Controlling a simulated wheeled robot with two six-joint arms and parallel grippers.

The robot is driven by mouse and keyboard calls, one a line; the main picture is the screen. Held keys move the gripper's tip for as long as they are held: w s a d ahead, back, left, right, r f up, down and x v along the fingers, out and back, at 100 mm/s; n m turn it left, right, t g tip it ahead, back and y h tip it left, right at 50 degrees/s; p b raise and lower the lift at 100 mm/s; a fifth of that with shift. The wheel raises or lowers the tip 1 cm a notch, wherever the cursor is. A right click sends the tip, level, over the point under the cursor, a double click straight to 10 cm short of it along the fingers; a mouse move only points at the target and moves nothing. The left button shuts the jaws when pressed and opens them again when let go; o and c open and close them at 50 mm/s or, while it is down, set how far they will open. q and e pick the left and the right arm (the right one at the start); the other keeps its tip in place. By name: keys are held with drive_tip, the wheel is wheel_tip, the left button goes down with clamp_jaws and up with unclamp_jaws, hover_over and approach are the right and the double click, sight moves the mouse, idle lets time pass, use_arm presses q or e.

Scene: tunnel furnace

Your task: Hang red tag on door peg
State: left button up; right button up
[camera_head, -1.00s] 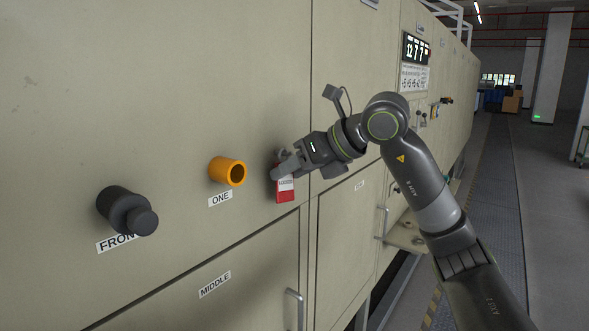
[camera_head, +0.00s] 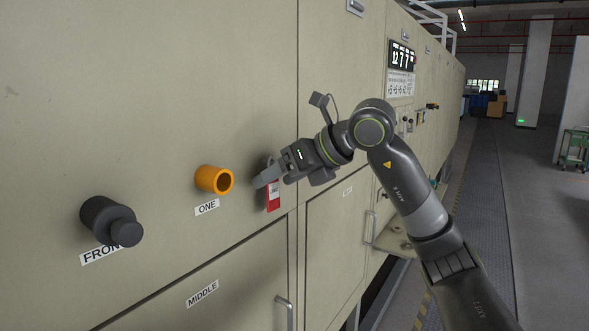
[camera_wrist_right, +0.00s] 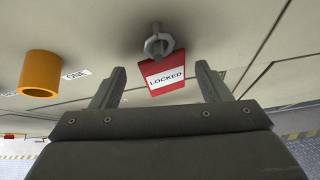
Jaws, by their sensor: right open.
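The red tag (camera_head: 273,199) with a white label hangs flat against the beige furnace door. In the right wrist view the tag (camera_wrist_right: 166,85) reads LOCKED. A grey ring at its top appears to sit around the short door peg (camera_wrist_right: 156,30); the exact contact is hard to tell. My right gripper (camera_head: 263,178) is open in front of the door. In the right wrist view its two fingers (camera_wrist_right: 160,78) stand to either side of the tag, with gaps between. In the head view the fingers partly hide the peg and the tag's top. My left gripper is not in view.
An orange tube (camera_head: 213,179) sticks out above the ONE label (camera_head: 207,207). A dark knob (camera_head: 111,221) juts out at the left by the FRONT label. A door handle (camera_head: 284,311) is below.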

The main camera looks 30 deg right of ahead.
drive_tip(key=b+v, duration=0.4)
drive_tip(key=v, duration=1.3)
drive_tip(key=shift+s, duration=0.15)
